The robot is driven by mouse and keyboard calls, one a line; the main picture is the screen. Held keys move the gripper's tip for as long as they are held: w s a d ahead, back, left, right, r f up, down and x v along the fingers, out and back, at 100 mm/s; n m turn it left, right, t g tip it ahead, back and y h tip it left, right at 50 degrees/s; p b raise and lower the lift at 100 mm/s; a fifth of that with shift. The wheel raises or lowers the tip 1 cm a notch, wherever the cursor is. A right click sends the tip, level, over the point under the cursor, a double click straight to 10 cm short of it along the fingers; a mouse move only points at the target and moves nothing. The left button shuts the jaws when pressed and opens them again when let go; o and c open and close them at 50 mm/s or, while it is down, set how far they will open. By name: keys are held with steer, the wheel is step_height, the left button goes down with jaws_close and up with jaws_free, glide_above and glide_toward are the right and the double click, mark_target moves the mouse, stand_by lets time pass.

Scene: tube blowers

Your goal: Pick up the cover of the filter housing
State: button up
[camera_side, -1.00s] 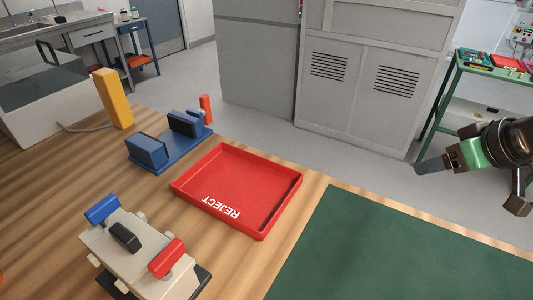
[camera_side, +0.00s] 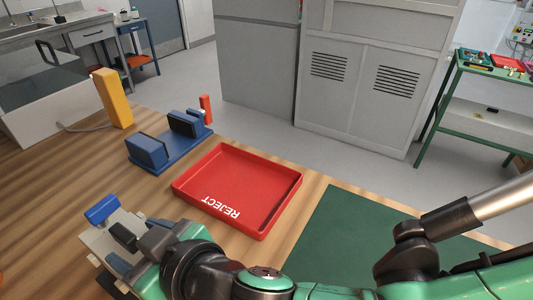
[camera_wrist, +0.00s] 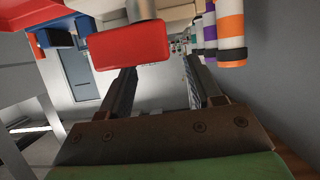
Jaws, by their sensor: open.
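The filter housing (camera_side: 97,242) is a beige box at the lower left of the side view. It has a blue latch (camera_side: 102,210) and a black handle (camera_side: 123,236) on top, where the cover seems to be. The seam between cover and housing cannot be made out. My gripper (camera_side: 140,256) is at the housing's right side and hides much of it, including the red latch. In the wrist view my gripper (camera_wrist: 160,72) is open with nothing between its fingers. The red latch (camera_wrist: 130,45) appears ahead of the left finger, and a beige part (camera_wrist: 172,12) shows above.
A red REJECT tray (camera_side: 240,185) lies right of the housing, beside a green mat (camera_side: 345,225). A blue fixture (camera_side: 170,148) and a yellow block (camera_side: 112,98) stand farther back. Striped cylinders (camera_wrist: 230,35) show at the wrist view's upper right.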

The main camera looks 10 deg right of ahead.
mark_target(126, 235)
steer(key=shift+x, duration=2.6)
jaws_close()
